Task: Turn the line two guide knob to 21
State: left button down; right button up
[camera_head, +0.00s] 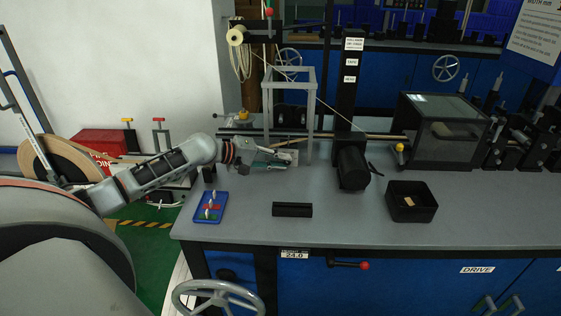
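My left arm reaches in from the left over the grey bench (350,215). Its gripper (272,160) is low at the left rear of the bench, by the foot of a grey open frame (267,115). The fingers are small and dark there, and I cannot tell whether they are open or touch anything. I cannot pick out the guide knob for certain; the gripper may hide it. A small label on the bench front (294,255) seems to read 24.0. My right gripper is not in view.
A black motor (351,168) stands right of the frame. A blue tray (211,207), a black block (292,210) and an open black box (412,202) are on the bench. A grey handwheel (218,297) and a red-knobbed lever (349,264) are at the front.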

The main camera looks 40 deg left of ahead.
pick_arm(q)
jog(key=c, duration=2.2)
grip_release()
jog(key=shift+s+a, duration=0.1)
jog(key=v, duration=1)
jog(key=shift+s, duration=0.1)
jog(key=shift+v, duration=0.85)
jog(key=shift+r, duration=0.1)
